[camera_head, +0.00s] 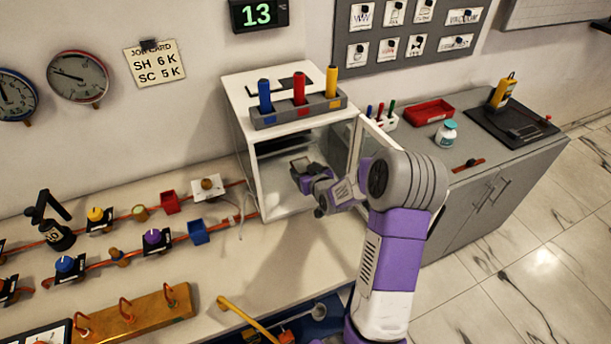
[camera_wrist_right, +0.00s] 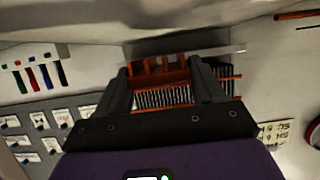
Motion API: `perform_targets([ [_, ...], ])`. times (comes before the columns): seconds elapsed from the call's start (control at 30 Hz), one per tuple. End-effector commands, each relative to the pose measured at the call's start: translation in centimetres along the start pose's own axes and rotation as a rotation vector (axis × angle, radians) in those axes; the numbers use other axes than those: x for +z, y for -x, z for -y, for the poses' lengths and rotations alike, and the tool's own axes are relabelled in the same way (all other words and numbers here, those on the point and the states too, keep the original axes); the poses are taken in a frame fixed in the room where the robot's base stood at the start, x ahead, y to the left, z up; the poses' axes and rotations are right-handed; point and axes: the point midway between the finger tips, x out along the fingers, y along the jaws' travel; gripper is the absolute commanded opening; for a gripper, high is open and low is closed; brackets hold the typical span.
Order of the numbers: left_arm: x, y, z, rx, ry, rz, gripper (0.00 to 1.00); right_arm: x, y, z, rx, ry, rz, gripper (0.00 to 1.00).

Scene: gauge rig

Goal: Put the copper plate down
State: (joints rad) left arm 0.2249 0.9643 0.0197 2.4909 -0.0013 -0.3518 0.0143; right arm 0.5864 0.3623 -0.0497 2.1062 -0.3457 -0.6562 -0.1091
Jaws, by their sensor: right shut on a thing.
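My right gripper (camera_head: 303,172) reaches into the open front of a white box-shaped cabinet (camera_head: 238,115). In the right wrist view its two dark fingers (camera_wrist_right: 163,78) stand on either side of an orange-brown piece (camera_wrist_right: 158,79), which looks like the copper plate held between them. The plate's outline is hard to separate from the upright orange bars and striped grille around it. I cannot tell whether it touches anything in the cabinet. In the head view the plate cannot be made out. My left gripper is not in view.
A holder (camera_head: 297,111) with blue, red and yellow pieces stands on the cabinet. The cabinet's open door (camera_head: 378,145) is beside my arm. Pipes with valves and a brass bar (camera_head: 137,318) lie on the bench to the left. The bench before the cabinet (camera_head: 290,250) is mostly clear.

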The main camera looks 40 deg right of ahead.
Motion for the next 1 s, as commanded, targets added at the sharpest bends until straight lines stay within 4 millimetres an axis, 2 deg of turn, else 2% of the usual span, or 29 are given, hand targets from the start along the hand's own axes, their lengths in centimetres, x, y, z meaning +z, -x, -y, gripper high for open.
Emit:
perform_targets([
  [0.03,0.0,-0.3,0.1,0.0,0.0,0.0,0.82,0.8,-0.4,0.0,0.0,0.0,-0.001,0.14],
  [0.1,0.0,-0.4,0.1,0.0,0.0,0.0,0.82,1.2,-0.6,0.0,0.0,0.0,-0.003,0.14],
  [0.33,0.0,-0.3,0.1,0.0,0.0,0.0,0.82,1.1,-0.5,0.0,0.001,0.0,-0.005,0.14],
  [0.97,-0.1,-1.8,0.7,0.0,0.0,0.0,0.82,2.2,-1.0,0.0,0.0,0.001,-0.005,0.14],
  [1.0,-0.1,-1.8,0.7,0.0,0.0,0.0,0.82,2.4,-1.0,0.0,0.0,0.0,0.0,0.71],
])
